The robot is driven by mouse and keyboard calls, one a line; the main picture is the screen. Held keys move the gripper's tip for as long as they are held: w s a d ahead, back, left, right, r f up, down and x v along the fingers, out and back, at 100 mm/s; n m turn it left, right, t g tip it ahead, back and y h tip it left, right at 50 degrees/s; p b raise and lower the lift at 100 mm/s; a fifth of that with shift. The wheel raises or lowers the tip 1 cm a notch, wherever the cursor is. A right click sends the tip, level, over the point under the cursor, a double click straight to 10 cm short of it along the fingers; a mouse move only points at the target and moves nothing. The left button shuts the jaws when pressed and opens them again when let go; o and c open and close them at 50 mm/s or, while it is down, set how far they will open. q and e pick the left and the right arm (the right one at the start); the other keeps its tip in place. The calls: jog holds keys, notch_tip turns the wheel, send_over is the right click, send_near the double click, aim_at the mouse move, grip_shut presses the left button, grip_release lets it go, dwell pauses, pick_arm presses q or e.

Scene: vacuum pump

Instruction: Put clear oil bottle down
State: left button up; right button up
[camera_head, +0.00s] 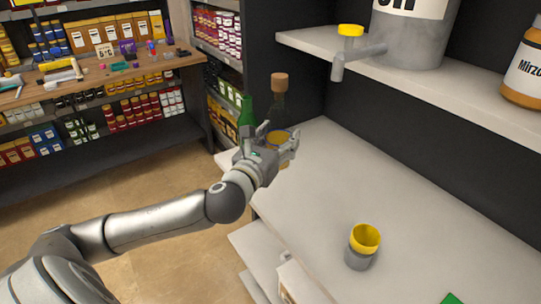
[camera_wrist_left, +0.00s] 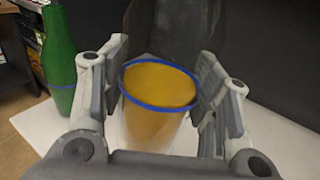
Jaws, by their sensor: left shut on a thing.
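The clear oil bottle (camera_head: 279,102) stands upright at the far left end of the white counter (camera_head: 330,180), with a cork on top and yellow oil low inside. My left gripper (camera_head: 277,139) is shut around its lower part. In the left wrist view the yellow oil with a blue rim (camera_wrist_left: 158,90) shows between the two fingers (camera_wrist_left: 165,92), and the dark see-through glass rises behind it. The bottle's base is hidden, so I cannot tell whether it touches the counter. My right gripper is not in view.
A green bottle (camera_head: 245,113) stands just left of the held bottle and also shows in the left wrist view (camera_wrist_left: 59,60). A grey cup with a yellow inside (camera_head: 361,250) stands nearer on the counter. A shelf (camera_head: 440,82) overhangs at the right. The counter's middle is clear.

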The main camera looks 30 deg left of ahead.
pick_arm(q)
jog(key=shift+w+a+f, duration=0.95)
jog(key=shift+a+f, duration=0.05)
jog(key=shift+f, duration=0.75)
jog(key=shift+w+a+f, duration=1)
jog(key=shift+a+f, duration=0.05)
jog(key=shift+f, duration=0.7)
jog(key=shift+w+a+f, duration=0.95)
jog(key=shift+a+f, duration=0.05)
jog(key=shift+f, duration=0.75)
jog(key=shift+f, duration=0.1)
jog(key=o, duration=1.2)
jog(key=s, duration=0.3)
jog(key=s+d+b, duration=0.1)
jog(key=s, duration=0.2)
jog(key=s+b, duration=0.1)
jog(key=s, duration=0.3)
jog(key=shift+s+d, duration=0.1)
jog(key=shift+d, duration=0.1)
jog(key=shift+s+d, duration=0.1)
jog(key=shift+s, duration=0.8)
